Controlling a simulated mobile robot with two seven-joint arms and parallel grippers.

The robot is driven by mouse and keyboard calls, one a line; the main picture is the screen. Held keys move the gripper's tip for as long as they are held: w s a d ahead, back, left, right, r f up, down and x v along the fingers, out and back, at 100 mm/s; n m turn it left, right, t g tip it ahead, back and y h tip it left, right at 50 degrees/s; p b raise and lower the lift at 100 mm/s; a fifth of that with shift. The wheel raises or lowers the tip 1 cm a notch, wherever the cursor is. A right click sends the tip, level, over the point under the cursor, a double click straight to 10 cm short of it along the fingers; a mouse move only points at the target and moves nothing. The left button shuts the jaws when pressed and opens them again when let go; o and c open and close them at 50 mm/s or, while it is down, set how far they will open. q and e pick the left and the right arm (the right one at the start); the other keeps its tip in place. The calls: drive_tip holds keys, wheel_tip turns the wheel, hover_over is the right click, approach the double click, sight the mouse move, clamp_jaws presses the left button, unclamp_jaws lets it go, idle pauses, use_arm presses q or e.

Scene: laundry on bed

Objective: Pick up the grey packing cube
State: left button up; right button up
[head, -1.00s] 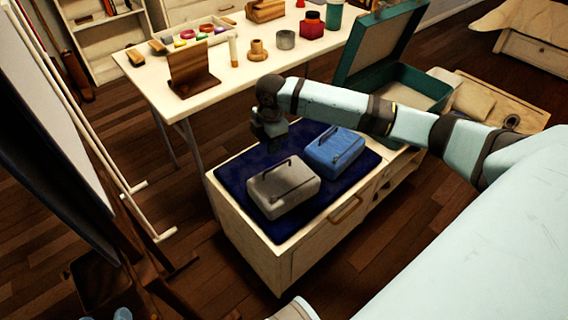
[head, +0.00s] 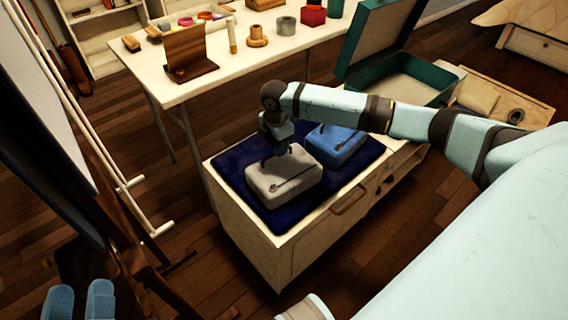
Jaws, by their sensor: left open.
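The grey packing cube (head: 284,185) lies on a dark blue mat (head: 237,189) on top of a low wooden cabinet, with a dark strap or zip line across its top. My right gripper (head: 275,157) points down at the cube's far left edge, overlapping it in the picture. Its fingertips are small and dark; I cannot tell whether they touch the cube or how far apart they are. My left gripper (head: 80,302) shows at the bottom left corner, two blue fingers apart with nothing between them, far from the cube.
A blue packing cube (head: 336,147) lies just behind and right of the grey one. An open green suitcase (head: 405,82) stands behind the cabinet. A white table (head: 210,77) with several small items is at the back. A wooden easel stands at the left.

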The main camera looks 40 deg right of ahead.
sight(284, 171)
wheel_tip(284, 171, down, 4)
drive_tip(key=shift+r+b, duration=0.1)
drive_tip(key=shift+b, duration=0.55)
use_arm(q)
wheel_tip(284, 171, down, 3)
drive_tip(key=shift+w+d+r+g, duration=0.1)
drive_tip(key=shift+w+d+g, duration=0.05)
drive_tip(key=shift+g, duration=0.55)
use_arm(e)
drive_tip(key=shift+r, duration=0.1)
clamp_jaws()
